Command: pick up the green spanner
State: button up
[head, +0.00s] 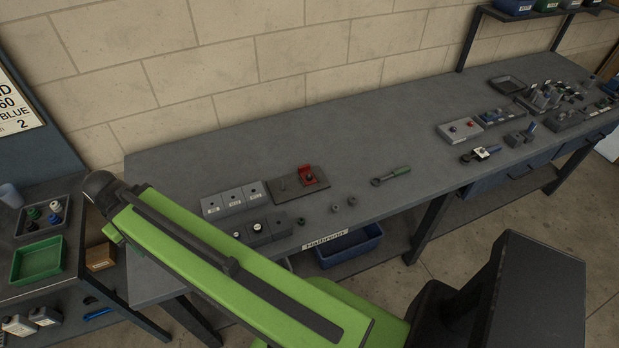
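My green arm crosses the lower left of the head view, well left of the spanner. My gripper does not show in this view, so its fingers cannot be seen.
Left of the spanner are small dark rings (336,207), a plate with a red fixture (308,178) and grey labelled blocks (234,200). A blue bin (349,246) sits below.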

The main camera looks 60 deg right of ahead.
aim_at(405, 169)
jog(key=z, duration=1.4)
jog(key=k, duration=1)
jog(key=z, duration=0.2)
jog(key=i, duration=1)
jog(key=z, duration=0.1)
